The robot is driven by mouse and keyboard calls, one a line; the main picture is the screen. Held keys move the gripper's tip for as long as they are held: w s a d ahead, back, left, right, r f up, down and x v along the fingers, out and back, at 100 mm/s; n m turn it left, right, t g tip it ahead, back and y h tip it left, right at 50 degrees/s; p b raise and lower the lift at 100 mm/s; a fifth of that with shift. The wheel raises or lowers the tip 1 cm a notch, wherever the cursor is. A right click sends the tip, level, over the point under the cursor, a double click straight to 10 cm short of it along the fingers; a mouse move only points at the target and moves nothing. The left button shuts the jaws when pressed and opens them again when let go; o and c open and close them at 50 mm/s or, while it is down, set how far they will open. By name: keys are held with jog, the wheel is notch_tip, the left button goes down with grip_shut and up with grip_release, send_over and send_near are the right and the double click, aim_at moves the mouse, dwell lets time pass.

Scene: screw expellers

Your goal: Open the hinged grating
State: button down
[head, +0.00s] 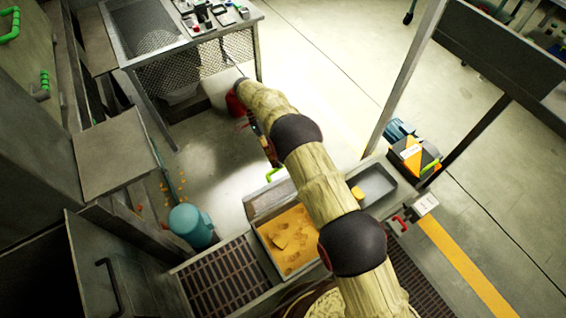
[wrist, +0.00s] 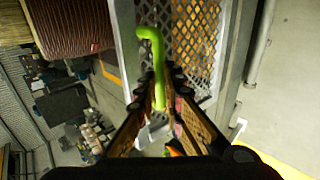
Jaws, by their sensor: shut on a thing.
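The hinged grating (wrist: 205,55) shows in the wrist view as a pale-framed diamond mesh, with orange-yellow material visible through its holes. A bent green handle (wrist: 152,45) stands out in front of it. My gripper (wrist: 161,98) is shut on the handle's lower part, with a finger on each side. In the head view the green handle (head: 275,173) shows beside my arm, at the far edge of a tray (head: 262,242) holding yellow material. My arm hides much of the gripper there. I cannot tell the grating's exact angle.
A blue-green motor (head: 190,226) stands left of the tray. A grey bin (head: 376,184) and an orange-black box (head: 413,155) are to the right. Slotted floor grates (head: 228,278) flank the tray. A mesh-sided table (head: 190,60) stands at the back; open floor lies between.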

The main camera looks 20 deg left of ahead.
jog(key=shift+s+f+g+h, duration=0.1)
jog(key=shift+f+g+h, duration=0.2)
jog(key=shift+f, duration=1.3)
jog(key=c, duration=1.7)
grip_release()
jog(key=shift+a, duration=0.1)
jog(key=shift+w+r, duration=0.1)
jog(key=shift+w, duration=0.1)
jog(key=shift+c, duration=0.5)
jog(key=shift+r, duration=0.15)
jog(key=shift+c, duration=0.2)
notch_tip(320, 180, up, 10)
jog(key=shift+a+r, duration=0.15)
jog(key=shift+r, duration=0.1)
jog(key=shift+w, duration=0.1)
jog(key=shift+c, duration=0.2)
